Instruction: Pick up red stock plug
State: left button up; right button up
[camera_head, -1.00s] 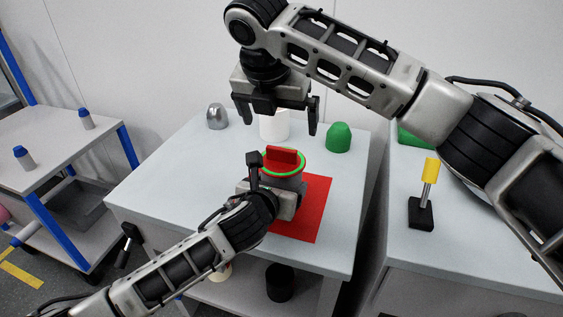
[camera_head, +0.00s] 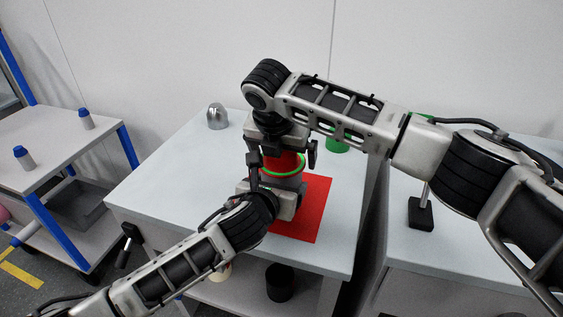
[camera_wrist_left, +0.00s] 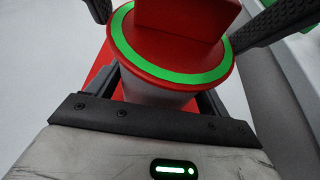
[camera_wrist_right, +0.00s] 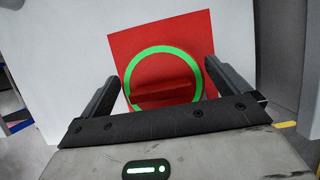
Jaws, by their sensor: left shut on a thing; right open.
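The red stock plug (camera_head: 281,158) has a raised bar handle on a round red top. A bright green ring (camera_wrist_left: 140,55) circles the top. The plug sits upright in a grey cylindrical body (camera_wrist_left: 155,92) over a red mat (camera_head: 317,212). My left gripper (camera_head: 279,183) is shut on that body from the near side. My right gripper (camera_head: 283,161) points down over the plug, open, one finger on each side. In the right wrist view the bar handle (camera_wrist_right: 165,92) lies between the open fingers, with a gap to each. My right gripper partly hides the plug in the head view.
A silver dome (camera_head: 216,117) stands at the back left of the table (camera_head: 175,165), a green dome (camera_head: 337,147) behind the right gripper. A black-based stand (camera_head: 421,214) is on the right table. A black cylinder (camera_head: 279,283) is on the lower shelf. The table's left side is clear.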

pick_arm(q)
jog(key=shift+s+f, duration=0.15)
jog(key=shift+f, duration=0.3)
pick_arm(e)
jog(key=c, duration=0.7)
pick_arm(q)
jog(key=o, duration=1)
jog(key=shift+o, duration=0.2)
jog(key=shift+r, duration=0.2)
pick_arm(e)
notch_tip(320, 180, up, 10)
jog(key=shift+f, duration=0.1)
